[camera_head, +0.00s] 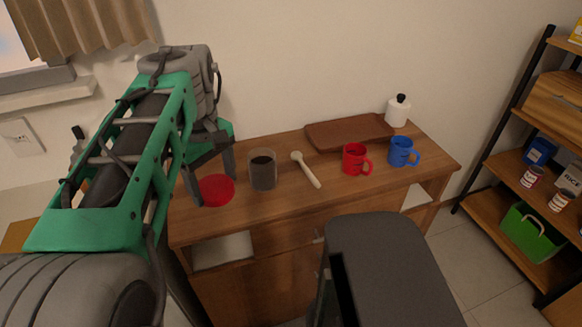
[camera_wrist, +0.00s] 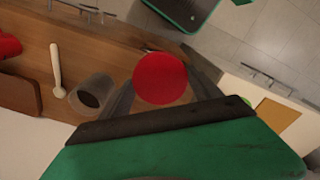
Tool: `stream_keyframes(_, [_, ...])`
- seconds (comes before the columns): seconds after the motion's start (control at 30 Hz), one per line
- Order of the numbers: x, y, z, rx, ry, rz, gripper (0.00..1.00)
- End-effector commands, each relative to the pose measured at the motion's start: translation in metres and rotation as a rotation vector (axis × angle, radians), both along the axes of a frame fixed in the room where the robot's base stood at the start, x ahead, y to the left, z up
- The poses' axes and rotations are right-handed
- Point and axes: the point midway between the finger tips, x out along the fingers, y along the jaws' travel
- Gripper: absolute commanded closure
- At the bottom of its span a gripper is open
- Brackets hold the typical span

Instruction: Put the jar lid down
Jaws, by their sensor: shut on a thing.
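The red round jar lid (camera_head: 217,190) is at the left end of the wooden cabinet top in the head view. My gripper (camera_head: 212,180) is shut on it, with a finger on either side. The lid also shows between the fingers in the wrist view (camera_wrist: 160,78). I cannot tell whether the lid touches the cabinet top or is just above it. The open glass jar (camera_head: 262,170) with dark contents stands upright just right of the lid, apart from it. The jar also shows left of my gripper in the wrist view (camera_wrist: 92,92).
A pale spoon (camera_head: 306,169) lies right of the jar. A red mug (camera_head: 356,159), a blue mug (camera_head: 402,153), a brown board (camera_head: 345,133) and a white container (camera_head: 397,110) are farther right on the cabinet top (camera_head: 285,207). Its front strip is clear.

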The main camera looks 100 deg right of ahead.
Motion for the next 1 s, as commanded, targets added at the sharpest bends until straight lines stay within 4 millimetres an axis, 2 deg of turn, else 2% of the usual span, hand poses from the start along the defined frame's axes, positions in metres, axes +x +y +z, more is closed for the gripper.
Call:
stream_keyframes(0.07, [-0.012, 0.001, 0.0, -0.001, 0.0, -0.017, 0.63])
stream_keyframes(0.17, [-0.013, 0.0, 0.0, 0.0, 0.0, -0.017, 0.63])
stream_keyframes(0.27, [-0.005, -0.011, -0.006, 0.006, 0.0, -0.016, 0.63])
stream_keyframes(0.37, [0.01, -0.033, -0.017, 0.007, 0.0, -0.014, 0.63])
stream_keyframes(0.53, [0.036, -0.075, -0.039, 0.006, 0.001, -0.014, 0.63])
stream_keyframes(0.7, [0.052, -0.101, -0.076, 0.004, 0.0, -0.017, 0.63])
stream_keyframes(0.93, [0.062, -0.117, -0.1, 0.004, 0.0, -0.017, 0.63])
stream_keyframes(1.0, [0.062, -0.117, -0.114, 0.004, 0.0, -0.019, 0.63])
